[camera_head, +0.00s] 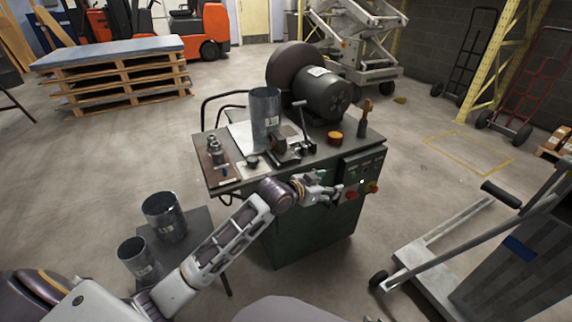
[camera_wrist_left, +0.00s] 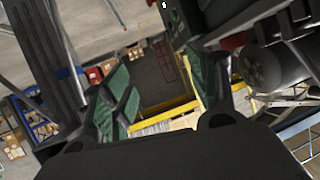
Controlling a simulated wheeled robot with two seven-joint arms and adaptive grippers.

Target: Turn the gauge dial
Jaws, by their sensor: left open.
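The green machine (camera_head: 300,235) stands in the middle of the head view. A small dark knob (camera_head: 252,161) sits on a light plate at the front left of its top; it may be the gauge dial, but I cannot tell for sure. My left arm reaches in from the lower left. My left gripper (camera_head: 332,195) is beside the front control panel (camera_head: 361,172), to the right of and lower than the knob. In the left wrist view its two green-padded fingers (camera_wrist_left: 160,72) are apart with nothing between them. My right gripper is not in view.
A metal cylinder (camera_head: 265,118), a motor (camera_head: 322,94) and an orange button (camera_head: 335,138) are on the machine top. Two metal cans (camera_head: 163,217) stand on a low table at left. A cart (camera_head: 440,235) stands at right. Floor is clear between cart and machine.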

